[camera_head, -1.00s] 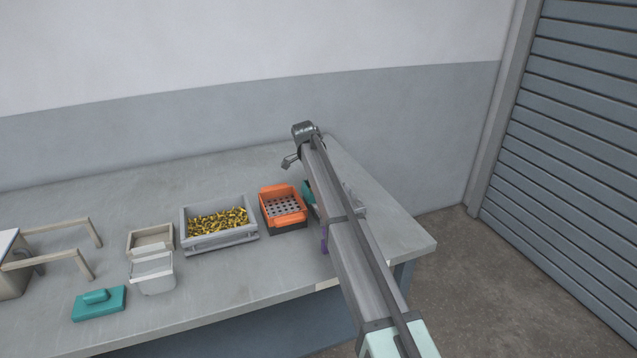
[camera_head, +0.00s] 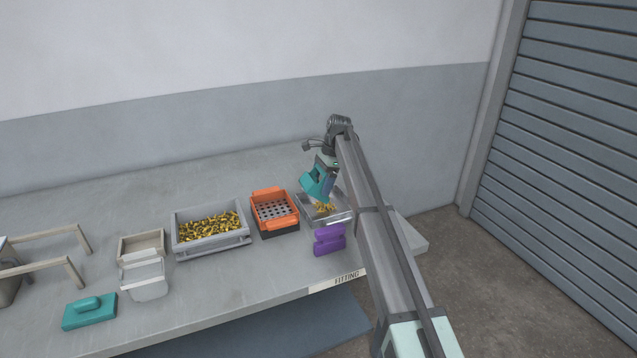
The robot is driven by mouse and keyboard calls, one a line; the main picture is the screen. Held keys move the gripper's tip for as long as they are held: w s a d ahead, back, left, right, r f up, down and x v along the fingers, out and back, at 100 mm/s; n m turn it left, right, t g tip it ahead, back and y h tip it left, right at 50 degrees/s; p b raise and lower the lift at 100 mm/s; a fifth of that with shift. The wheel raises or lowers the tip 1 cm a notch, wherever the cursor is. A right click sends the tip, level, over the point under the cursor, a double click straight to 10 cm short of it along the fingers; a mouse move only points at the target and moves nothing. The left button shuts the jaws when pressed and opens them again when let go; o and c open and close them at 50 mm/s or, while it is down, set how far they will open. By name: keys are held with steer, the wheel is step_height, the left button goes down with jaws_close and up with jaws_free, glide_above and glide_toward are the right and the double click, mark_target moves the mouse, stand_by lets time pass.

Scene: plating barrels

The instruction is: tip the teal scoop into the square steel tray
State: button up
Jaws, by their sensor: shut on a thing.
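The teal scoop (camera_head: 315,186) is held in the air over the square steel tray (camera_head: 344,217), tilted with its mouth downward. My gripper (camera_head: 327,168) is shut on the scoop; its fingers are partly hidden by the scoop and my arm. Small yellow pieces (camera_head: 323,208) lie in the steel tray below the scoop. The tray's right side is hidden behind my arm. Whether anything is still inside the scoop cannot be seen.
An orange perforated basket (camera_head: 274,208) stands left of the tray, and a purple block (camera_head: 329,240) in front. Farther left are a grey bin (camera_head: 180,247) of yellow pieces, a beige box (camera_head: 142,244), a clear container (camera_head: 145,279) and a teal lidded block (camera_head: 90,311).

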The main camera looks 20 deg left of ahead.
mark_target(308, 180)
steer(key=shift+w+d+g+y, duration=0.3)
steer(key=shift+w+g+y, duration=0.05)
steer(key=shift+g+y, duration=0.15)
steer(key=shift+n+t+h, duration=0.5)
steer(key=shift+t+h, duration=0.1)
steer(key=shift+h, duration=0.2)
steer(key=s+a, duration=0.1)
steer(key=a, duration=0.1)
steer(key=s+a, duration=0.1)
steer(key=s, duration=0.1)
steer(key=s+a, duration=0.1)
steer(key=a, duration=0.1)
steer(key=shift+s+a+r, duration=0.25)
steer(key=shift+s+a, duration=0.1)
steer(key=shift+s+a+f, duration=0.1)
steer(key=shift+s, duration=0.2)
steer(key=shift+m+t+h, duration=0.4)
steer(key=shift+t+h, duration=0.2)
steer(key=shift+t, duration=0.1)
steer(key=w+d, duration=0.1)
steer(key=d, duration=0.1)
steer(key=w+d, duration=0.1)
steer(key=shift+w+d+f, duration=0.25)
steer(key=shift+w+f, duration=0.05)
steer(key=shift+w, duration=0.05)
steer(key=shift+w+d, duration=0.1)
steer(key=shift+w, duration=0.1)
steer(key=shift+t+h, duration=0.4)
